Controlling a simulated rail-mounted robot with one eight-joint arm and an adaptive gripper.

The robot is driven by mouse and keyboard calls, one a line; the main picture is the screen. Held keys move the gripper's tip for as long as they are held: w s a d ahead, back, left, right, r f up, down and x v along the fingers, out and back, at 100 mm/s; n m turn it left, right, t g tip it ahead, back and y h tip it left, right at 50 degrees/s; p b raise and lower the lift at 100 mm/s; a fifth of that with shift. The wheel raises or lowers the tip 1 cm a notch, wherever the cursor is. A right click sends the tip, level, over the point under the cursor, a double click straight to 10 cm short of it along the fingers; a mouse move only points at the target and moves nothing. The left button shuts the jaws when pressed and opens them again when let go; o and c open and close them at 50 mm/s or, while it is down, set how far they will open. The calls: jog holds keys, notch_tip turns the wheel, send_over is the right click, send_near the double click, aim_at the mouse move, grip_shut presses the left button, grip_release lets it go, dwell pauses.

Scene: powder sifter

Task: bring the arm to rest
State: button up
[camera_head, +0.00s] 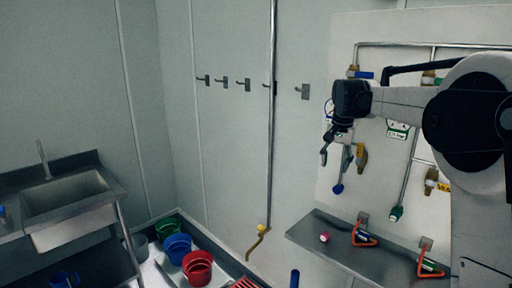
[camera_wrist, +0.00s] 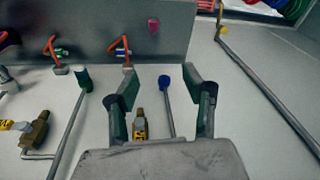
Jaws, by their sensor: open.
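My gripper (camera_head: 334,148) is at the upper right in the head view, raised in front of the white wall panel with pipes. In the wrist view its two fingers (camera_wrist: 161,94) are spread apart with nothing held between them. Behind the gap I see a blue-ended pipe (camera_wrist: 163,82) and a brass fitting with a yellow label (camera_wrist: 140,125). My gripper looks close to these in the head view, but I cannot tell whether it touches them.
Buckets, green (camera_head: 168,228), blue (camera_head: 178,248) and red (camera_head: 198,267), stand at the lower middle. A sink (camera_head: 66,200) is at left. Hooks (camera_head: 243,84) line the bare wall.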

jog(key=s+a+n+t+b, duration=0.1)
jog(key=s+a+n+b, duration=0.15)
jog(key=s, duration=0.85)
jog(key=s+a+n+t+b, duration=0.1)
jog(key=s+a, duration=0.2)
jog(key=s, duration=0.8)
jog(key=s+a+f+n+t+b, duration=0.2)
jog(key=s+f+n+t+b, duration=0.1)
jog(key=s+f, duration=1.2)
jog(key=s, duration=0.4)
jog(key=shift+s+a+f, duration=0.3)
jog(key=shift+a, duration=0.05)
